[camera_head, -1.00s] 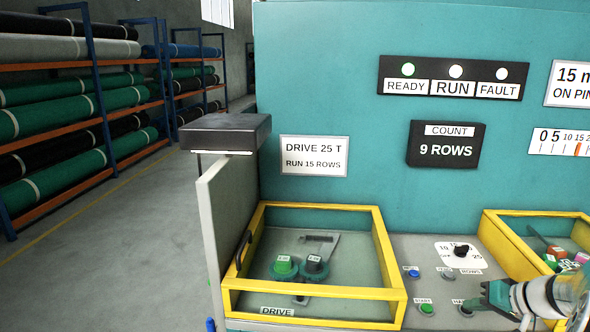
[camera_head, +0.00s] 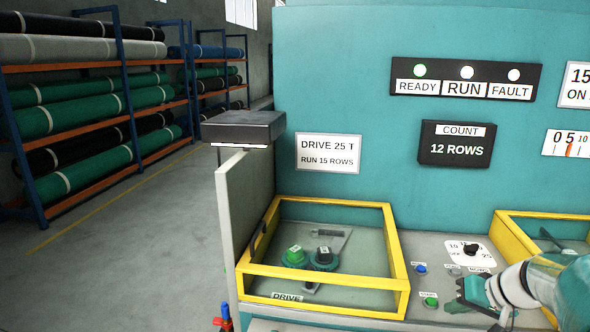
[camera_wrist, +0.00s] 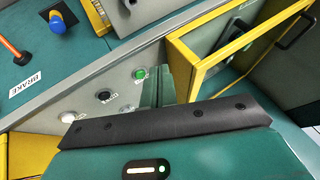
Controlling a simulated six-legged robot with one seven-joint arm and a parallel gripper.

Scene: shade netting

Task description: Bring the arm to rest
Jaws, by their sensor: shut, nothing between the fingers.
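My gripper (camera_head: 462,297) is at the lower right of the head view, low over the control panel (camera_head: 400,247), beside the green start button (camera_head: 430,301). It is shut and holds nothing. The wrist view shows the gripper body (camera_wrist: 160,150) large at the bottom, with the green button (camera_wrist: 139,73) and a black button (camera_wrist: 104,96) on the panel beyond it. Whether the gripper touches the panel cannot be told. The count display (camera_head: 456,143) reads 12 ROWS.
A yellow-framed drive bay (camera_head: 405,280) with gears inside stands left of the panel, its grey door (camera_head: 245,210) open. Another yellow-framed bin (camera_head: 515,240) is at the right. Racks (camera_head: 125,90) of rolls stand far left.

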